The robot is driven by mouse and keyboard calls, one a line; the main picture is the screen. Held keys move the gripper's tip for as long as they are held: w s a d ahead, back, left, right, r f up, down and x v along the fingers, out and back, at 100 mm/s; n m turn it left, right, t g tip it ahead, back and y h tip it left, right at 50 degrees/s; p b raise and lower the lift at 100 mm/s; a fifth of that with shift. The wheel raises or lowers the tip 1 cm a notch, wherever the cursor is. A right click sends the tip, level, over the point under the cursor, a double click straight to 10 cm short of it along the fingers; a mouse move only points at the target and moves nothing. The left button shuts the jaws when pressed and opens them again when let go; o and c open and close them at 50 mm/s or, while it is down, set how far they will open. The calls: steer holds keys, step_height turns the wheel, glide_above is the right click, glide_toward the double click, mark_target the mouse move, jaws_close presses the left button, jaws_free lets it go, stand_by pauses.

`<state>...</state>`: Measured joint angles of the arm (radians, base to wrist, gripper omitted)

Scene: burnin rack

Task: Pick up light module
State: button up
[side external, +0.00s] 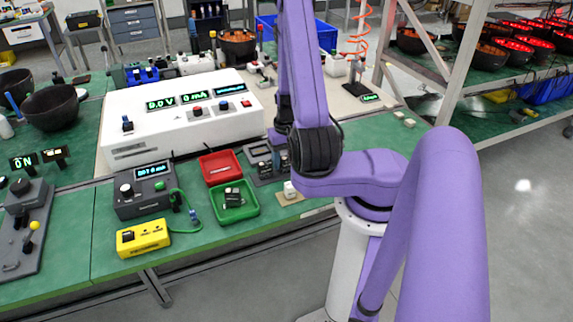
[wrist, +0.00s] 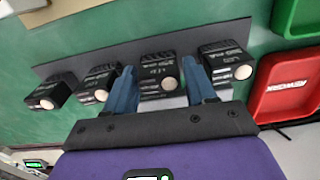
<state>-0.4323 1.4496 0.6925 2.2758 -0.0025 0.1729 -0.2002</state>
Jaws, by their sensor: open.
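In the wrist view, several black block modules with white lettering and a pale round dome stand in a row on a dark grey strip (wrist: 215,35). My gripper (wrist: 160,72) is open, its two blue fingers on either side of one light module (wrist: 158,68). Whether the fingers touch it cannot be told. Other modules stand to the left (wrist: 98,80) and right (wrist: 228,62) of the fingers. In the side external view, the dark module rack (side external: 262,160) is partly hidden by my arm, and my gripper cannot be made out.
A red tray (side external: 220,168) marked REWORK and a green tray (side external: 236,200) holding a dark block stand beside the rack. A white supply unit (side external: 180,125) is behind. A grey meter (side external: 146,190) and yellow box (side external: 143,238) stand left.

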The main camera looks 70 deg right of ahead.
steer(key=c, duration=0.7)
steer(key=shift+c, duration=0.2)
steer(key=shift+r, duration=0.15)
